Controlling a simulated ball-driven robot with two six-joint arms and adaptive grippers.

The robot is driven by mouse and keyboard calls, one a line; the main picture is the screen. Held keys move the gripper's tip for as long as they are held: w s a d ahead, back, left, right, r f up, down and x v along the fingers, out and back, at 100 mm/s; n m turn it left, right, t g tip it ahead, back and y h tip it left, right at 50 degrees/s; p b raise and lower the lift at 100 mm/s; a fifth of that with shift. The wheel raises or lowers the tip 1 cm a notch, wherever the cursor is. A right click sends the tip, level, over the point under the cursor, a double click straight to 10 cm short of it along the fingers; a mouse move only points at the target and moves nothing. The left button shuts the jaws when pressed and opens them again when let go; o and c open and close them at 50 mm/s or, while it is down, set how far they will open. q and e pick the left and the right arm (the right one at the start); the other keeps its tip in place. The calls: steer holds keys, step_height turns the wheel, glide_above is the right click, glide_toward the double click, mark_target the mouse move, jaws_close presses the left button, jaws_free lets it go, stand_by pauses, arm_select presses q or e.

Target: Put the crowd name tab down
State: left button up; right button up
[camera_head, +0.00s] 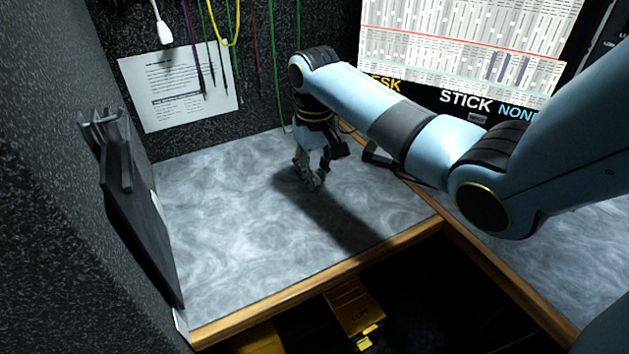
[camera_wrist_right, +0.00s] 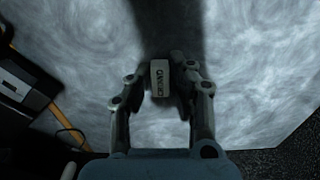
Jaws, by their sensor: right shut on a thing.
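My right gripper (camera_head: 312,183) points down over the far right part of the grey marbled desk (camera_head: 230,230). The tab sits between the two fingertips. In the head view it is too small and hidden by the fingers to make out. The fingertips are at or just above the desk surface; I cannot tell whether the tab touches it. My left gripper is not in view.
A wooden edge (camera_head: 315,286) borders the desk. A dark grey pronged holder (camera_head: 135,195) stands at the left wall. Cables hang at the back beside a paper sheet (camera_head: 180,88). A yellow object (camera_head: 352,305) lies below the front edge. The desk's left and middle are clear.

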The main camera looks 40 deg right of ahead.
step_height(320, 180, down, 2)
steer(key=shift+f, duration=0.2)
steer(key=shift+r, duration=0.1)
steer(key=o, duration=0.9)
steer(key=shift+c, duration=0.2)
